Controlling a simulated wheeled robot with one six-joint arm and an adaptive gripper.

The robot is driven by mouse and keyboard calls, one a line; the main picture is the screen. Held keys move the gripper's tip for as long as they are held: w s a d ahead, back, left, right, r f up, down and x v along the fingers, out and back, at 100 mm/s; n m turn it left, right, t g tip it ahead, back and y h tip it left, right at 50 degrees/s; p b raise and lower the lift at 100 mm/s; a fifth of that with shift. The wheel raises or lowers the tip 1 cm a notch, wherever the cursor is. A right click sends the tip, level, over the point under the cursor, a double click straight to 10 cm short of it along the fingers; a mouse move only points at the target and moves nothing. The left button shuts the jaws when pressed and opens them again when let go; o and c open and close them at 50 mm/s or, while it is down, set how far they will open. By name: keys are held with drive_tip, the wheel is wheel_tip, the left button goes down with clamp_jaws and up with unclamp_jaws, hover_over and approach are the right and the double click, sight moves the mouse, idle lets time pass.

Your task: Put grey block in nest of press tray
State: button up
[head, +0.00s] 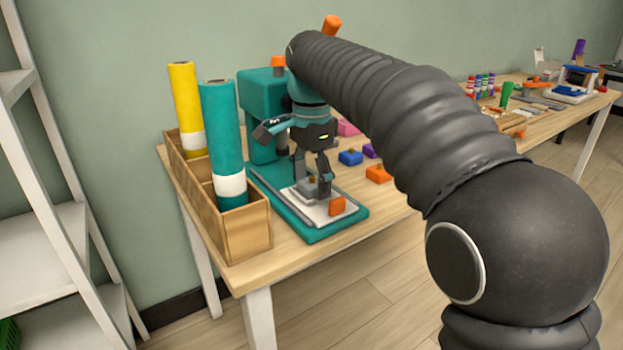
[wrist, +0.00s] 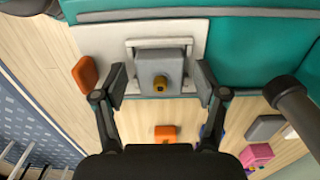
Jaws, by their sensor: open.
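The grey block (wrist: 170,66), with a small brass-coloured knob on top, appears to sit at the nest (wrist: 160,43) on the white plate of the press tray (wrist: 98,40). Part of the nest's rim shows behind it; whether the block is fully seated cannot be told. My gripper (wrist: 163,82) is open, with one finger on each side of the block and a visible gap at each side. In the head view, my gripper (head: 312,184) is low over the tray, and the grey block (head: 306,190) is partly hidden by the fingers.
An orange block (head: 337,206) stands at the plate's near edge. The teal press (head: 262,105) rises behind the tray. A wooden box (head: 243,228) with yellow and teal rolls stands at left. Blue (head: 350,157) and orange (head: 378,173) blocks lie to the right.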

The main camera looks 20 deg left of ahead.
sight(311, 177)
drive_tip(key=shift+r, duration=0.1)
wheel_tip(311, 177, up, 12)
drive_tip(key=p, duration=0.1)
idle(0.6)
drive_tip(key=shift+r, duration=0.1)
drive_tip(key=s+d+f+n+t, duration=0.1)
drive_tip(key=s+d+f+n, duration=0.15)
drive_tip(key=d, duration=0.65)
drive_tip(key=s+d+f+n+t, duration=0.15)
drive_tip(key=s+d, duration=0.25)
drive_tip(key=d, duration=0.6)
drive_tip(key=s+d+f+n+t, duration=0.1)
drive_tip(key=s+d+f+n, duration=0.1)
drive_tip(key=s+d+f, duration=0.4)
drive_tip(key=s+d+f+n+t, duration=0.2)
drive_tip(key=s+d+f, duration=0.4)
drive_tip(key=s+f, duration=0.3)
wheel_tip(311, 177, down, 3)
drive_tip(key=shift+d+f, duration=0.2)
